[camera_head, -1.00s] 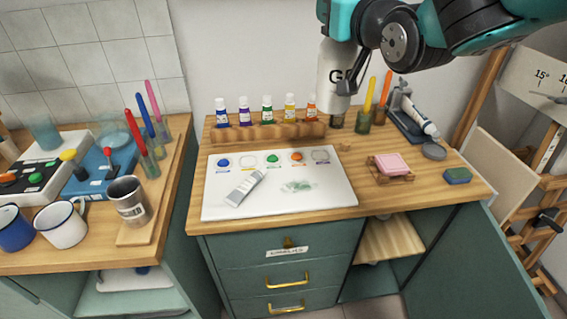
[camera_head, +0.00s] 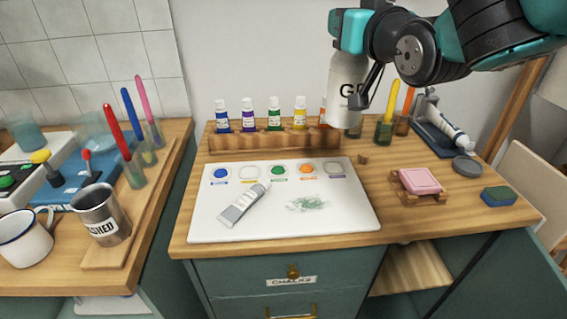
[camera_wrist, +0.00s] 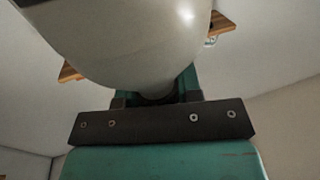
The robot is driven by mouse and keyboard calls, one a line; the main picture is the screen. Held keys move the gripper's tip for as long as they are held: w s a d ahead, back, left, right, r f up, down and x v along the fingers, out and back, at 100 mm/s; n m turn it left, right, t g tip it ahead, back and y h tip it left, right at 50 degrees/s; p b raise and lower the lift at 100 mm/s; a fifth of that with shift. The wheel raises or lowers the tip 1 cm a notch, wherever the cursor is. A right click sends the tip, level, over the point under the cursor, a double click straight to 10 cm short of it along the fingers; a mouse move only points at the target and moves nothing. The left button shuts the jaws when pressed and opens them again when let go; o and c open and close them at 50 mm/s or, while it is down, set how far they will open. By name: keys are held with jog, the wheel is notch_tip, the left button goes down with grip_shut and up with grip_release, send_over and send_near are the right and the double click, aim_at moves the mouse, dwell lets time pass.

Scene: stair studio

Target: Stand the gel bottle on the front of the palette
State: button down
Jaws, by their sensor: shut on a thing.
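The gel bottle (camera_head: 344,84) is a white bottle with dark letters, partly hidden by my gripper. My gripper (camera_head: 366,88) is shut on it and holds it upright in the air, in front of the wall and above the back right of the worktop. In the wrist view the bottle (camera_wrist: 140,40) fills the top middle, close to the gripper. The palette (camera_head: 345,218) is a white board lying flat on the wooden worktop, below and left of the bottle. It carries several paint spots along its back, a grey tube (camera_head: 243,205) at front left and a green smear (camera_head: 308,204).
A wooden rack (camera_head: 270,139) of paint bottles stands behind the palette. Brush jars (camera_head: 384,132), a pink soap (camera_head: 420,181) on a dish and a sponge (camera_head: 499,196) are to the right. A metal cup (camera_head: 101,215) stands on the left counter. The palette's front right is bare.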

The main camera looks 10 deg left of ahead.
aim_at(338, 113)
notch_tip(338, 113, down, 16)
jog(key=shift+r, duration=0.1)
jog(key=shift+w+f+b, duration=0.1)
jog(key=shift+f+b, duration=0.95)
jog(key=shift+f, duration=1.4)
jog(key=shift+f, duration=0.2)
jog(key=c, duration=0.8)
grip_release()
jog(key=shift+d+r, duration=0.1)
